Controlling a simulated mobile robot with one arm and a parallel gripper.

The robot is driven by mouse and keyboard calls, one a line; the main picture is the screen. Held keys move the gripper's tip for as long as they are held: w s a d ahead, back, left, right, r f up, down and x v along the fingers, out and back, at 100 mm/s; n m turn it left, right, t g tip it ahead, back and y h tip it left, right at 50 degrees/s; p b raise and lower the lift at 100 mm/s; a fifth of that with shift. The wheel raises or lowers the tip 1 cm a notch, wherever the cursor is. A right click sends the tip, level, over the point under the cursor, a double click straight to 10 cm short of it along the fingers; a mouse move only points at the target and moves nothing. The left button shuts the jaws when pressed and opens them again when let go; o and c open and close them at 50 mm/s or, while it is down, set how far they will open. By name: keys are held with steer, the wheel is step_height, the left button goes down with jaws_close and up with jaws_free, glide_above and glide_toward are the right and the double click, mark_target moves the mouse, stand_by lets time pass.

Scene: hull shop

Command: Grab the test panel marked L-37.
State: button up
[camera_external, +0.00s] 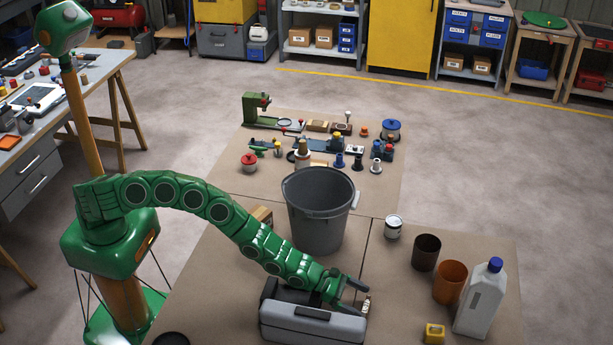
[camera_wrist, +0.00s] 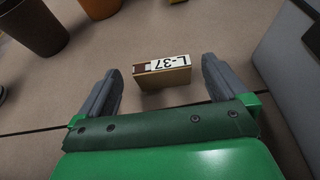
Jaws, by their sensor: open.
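The test panel marked L-37 (camera_wrist: 163,73) is a small tan block with a white label and a dark red patch at its left end. In the wrist view it lies on the brown table top, in line with the gap between my fingertips. In the external view the panel (camera_external: 366,304) is a small pale piece just right of the grey case. My gripper (camera_wrist: 162,70) is open and empty, with a finger to each side of the panel and neither visibly touching it. In the external view my gripper (camera_external: 354,294) is low, beside the case's right end.
The grey case (camera_external: 315,322) with a black handle stands close left of the panel. A large grey bucket (camera_external: 318,230) is behind my arm. A brown pot (camera_external: 427,253), orange pot (camera_external: 450,283), white jug (camera_external: 482,302) and yellow block (camera_external: 434,333) stand to the right.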

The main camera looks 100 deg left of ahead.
mark_target(368, 303)
steer(key=shift+w, duration=0.1)
steer(key=shift+x, duration=1.85)
steer(key=shift+w+d+f, duration=0.1)
steer(key=shift+w+f, duration=0.25)
steer(key=shift+w, duration=0.3)
steer(key=c, duration=1)
